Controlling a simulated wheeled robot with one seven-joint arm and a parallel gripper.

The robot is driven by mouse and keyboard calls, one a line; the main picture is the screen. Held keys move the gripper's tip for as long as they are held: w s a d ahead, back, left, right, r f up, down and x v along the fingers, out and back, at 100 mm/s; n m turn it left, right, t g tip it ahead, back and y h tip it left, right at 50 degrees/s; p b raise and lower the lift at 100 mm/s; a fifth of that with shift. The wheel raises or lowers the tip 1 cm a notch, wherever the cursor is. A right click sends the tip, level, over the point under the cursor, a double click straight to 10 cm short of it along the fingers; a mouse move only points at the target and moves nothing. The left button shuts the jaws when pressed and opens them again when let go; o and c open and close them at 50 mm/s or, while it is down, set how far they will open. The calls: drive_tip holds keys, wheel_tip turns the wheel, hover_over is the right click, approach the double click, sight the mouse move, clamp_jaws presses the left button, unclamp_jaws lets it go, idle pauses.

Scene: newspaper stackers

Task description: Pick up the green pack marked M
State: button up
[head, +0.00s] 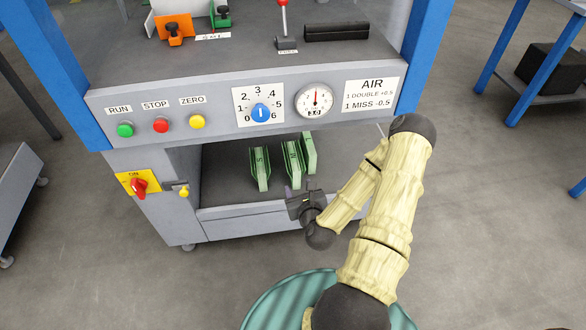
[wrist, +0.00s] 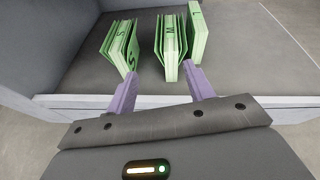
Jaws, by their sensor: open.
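The green pack marked M (wrist: 171,47) stands upright in the middle of three green packs on the shelf; it also shows in the head view (head: 291,161). My gripper (wrist: 160,72) is open and empty, in front of the packs at the shelf's front edge. The M pack's near end lies between its two purple fingertips in the wrist view, closer to the right one. I cannot tell whether the right fingertip touches it. In the head view my gripper (head: 302,204) is just in front of the shelf.
The pack marked S (wrist: 121,46) stands left of the M pack, close by the left fingertip. The pack marked L (wrist: 198,33) stands to its right and a little farther back. The grey shelf (head: 225,190) is bare around them. A control panel (head: 218,122) overhangs the shelf.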

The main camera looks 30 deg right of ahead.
drive_tip(key=shift+s+d+m+h, duration=0.25)
drive_tip(key=shift+d+m+h, duration=0.3)
drive_tip(key=shift+m, duration=0.55)
drive_tip(key=shift+f, duration=0.15)
drive_tip(key=b, duration=1)
approach(294, 162)
drive_tip(key=x, duration=0.5)
drive_tip(key=shift+d, duration=0.15)
drive_tip(key=shift+w+d, duration=0.1)
drive_tip(key=shift+w, duration=0.1)
